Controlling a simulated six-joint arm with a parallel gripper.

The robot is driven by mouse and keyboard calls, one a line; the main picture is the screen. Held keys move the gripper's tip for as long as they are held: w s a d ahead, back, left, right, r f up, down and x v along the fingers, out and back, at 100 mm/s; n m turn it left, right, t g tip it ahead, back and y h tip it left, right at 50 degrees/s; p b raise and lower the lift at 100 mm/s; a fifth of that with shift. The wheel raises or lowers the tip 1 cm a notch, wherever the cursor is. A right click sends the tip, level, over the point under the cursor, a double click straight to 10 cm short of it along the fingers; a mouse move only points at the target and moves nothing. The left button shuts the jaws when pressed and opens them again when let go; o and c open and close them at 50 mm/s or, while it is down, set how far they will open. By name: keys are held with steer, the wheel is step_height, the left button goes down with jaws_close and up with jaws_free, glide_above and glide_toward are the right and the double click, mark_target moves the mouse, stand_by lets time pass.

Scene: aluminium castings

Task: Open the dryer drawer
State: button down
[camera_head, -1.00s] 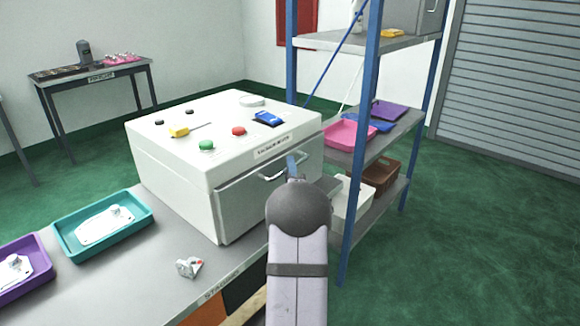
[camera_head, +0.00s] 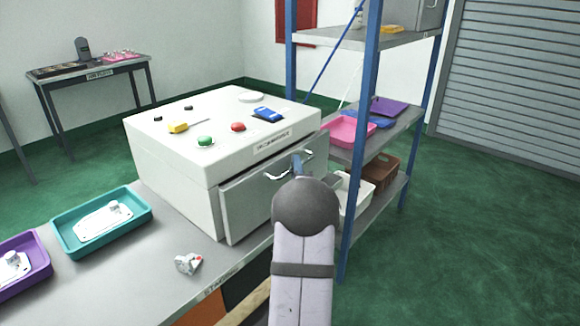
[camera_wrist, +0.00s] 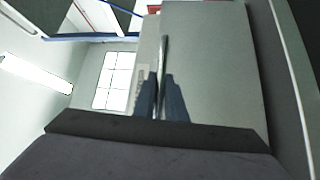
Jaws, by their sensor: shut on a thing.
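The dryer is a white box (camera_head: 165,165) with green and red buttons on top, standing on the grey bench. Its grey drawer front (camera_head: 255,198) stands slightly out from the box, with a gap along its edge. A metal bar handle (camera_head: 284,174) crosses the drawer front. My gripper (camera_head: 298,165) is at the handle, partly hidden by my arm. In the wrist view my two blue fingers (camera_wrist: 161,100) are closed around the handle bar (camera_wrist: 164,60), one on each side.
A teal tray (camera_head: 65,240) and a purple tray (camera_head: 42,273) with castings sit on the bench at left. A loose casting (camera_head: 188,263) lies in front of the dryer. A blue-posted shelf (camera_head: 362,130) stands close to the right of the drawer.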

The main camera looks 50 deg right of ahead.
steer(key=s+b, duration=0.7)
steer(key=s, duration=1.8)
steer(key=shift+w, duration=0.1)
steer(key=c, duration=2.1)
jaws_free()
steer(key=b+v, duration=0.1)
steer(key=v, duration=0.6)
steer(key=shift+a, duration=0.1)
